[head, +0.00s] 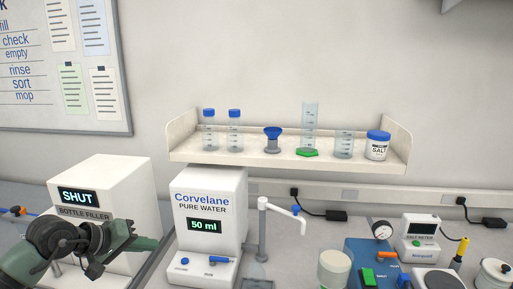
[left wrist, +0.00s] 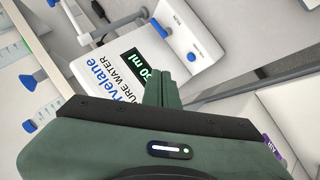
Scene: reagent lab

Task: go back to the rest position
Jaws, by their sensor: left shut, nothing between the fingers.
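My left gripper (head: 122,256) is at the lower left of the head view, in front of the bottle filler and left of the pure water dispenser. In the left wrist view its two green fingers (left wrist: 158,88) are together with nothing between them. It holds no object. The fingertips overlap the dispenser's front in that view; I see no clear contact. My right gripper is not in the head view.
The bottle filler (head: 118,190) reads SHUT. The water dispenser (head: 207,205) reads 50 ml. A wall shelf (head: 215,154) holds bottles, beakers and a salt jar (head: 377,149). A blue device (head: 368,256) and a salt meter (head: 420,234) crowd the right bench.

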